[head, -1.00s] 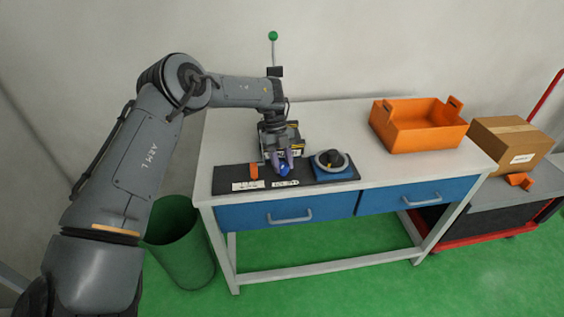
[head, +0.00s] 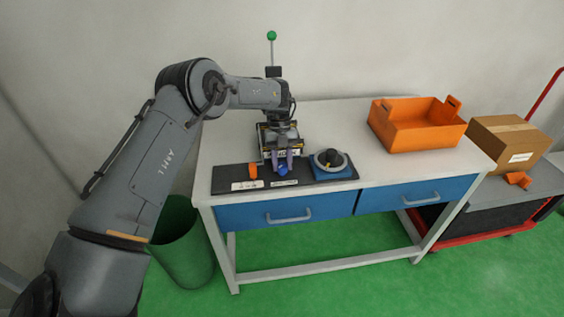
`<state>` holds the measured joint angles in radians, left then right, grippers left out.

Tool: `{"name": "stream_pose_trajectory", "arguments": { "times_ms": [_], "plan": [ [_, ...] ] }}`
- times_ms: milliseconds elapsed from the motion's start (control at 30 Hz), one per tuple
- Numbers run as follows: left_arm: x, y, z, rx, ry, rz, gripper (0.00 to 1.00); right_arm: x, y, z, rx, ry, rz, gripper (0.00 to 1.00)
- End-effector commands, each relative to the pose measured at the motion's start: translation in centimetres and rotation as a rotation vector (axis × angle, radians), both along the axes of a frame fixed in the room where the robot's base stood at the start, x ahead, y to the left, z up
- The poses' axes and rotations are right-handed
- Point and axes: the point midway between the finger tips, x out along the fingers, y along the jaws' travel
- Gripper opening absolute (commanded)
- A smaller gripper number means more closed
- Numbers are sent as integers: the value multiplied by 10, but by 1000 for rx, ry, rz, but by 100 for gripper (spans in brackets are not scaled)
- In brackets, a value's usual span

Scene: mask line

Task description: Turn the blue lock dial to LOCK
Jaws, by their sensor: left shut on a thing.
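The blue lock dial (head: 282,171) sits on the black panel (head: 227,178) at the front of the workbench, in the head view. My left gripper (head: 282,164) comes down from above and is shut on the dial, with its fingers on either side of it. White labels (head: 285,183) lie on the panel in front of the dial; their text is too small to read. My right gripper is not in view.
An orange knob (head: 253,171) is left of the dial. A round black knob on a blue base (head: 331,160) is close on the right. An orange crate (head: 415,138) stands at the bench's back right.

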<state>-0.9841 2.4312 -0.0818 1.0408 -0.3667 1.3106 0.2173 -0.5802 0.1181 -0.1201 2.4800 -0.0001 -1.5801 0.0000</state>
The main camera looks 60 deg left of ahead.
Motion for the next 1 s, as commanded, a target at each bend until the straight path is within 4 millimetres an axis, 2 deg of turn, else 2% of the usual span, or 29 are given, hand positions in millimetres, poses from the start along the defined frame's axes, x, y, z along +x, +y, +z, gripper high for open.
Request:
{"name": "stream_pose_trajectory", "arguments": {
  "times_ms": [67, 100, 233, 267, 667, 1000],
  "plan": [
    [0, 0, -1, 1, 0, 0, 7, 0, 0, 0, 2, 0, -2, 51],
    [0, 0, -1, 1, 0, 0, 40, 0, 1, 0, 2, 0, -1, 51],
    [0, 0, -1, 1, 0, 1, 60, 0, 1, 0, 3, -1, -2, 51],
    [0, 0, -1, 0, 0, 1, 62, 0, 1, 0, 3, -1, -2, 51],
    [1, 2, 6, 1, -1, 1, 62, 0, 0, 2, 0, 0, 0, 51],
    [9, 20, 56, 3, -1, 1, 62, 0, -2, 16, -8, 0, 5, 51]
  ]
}}
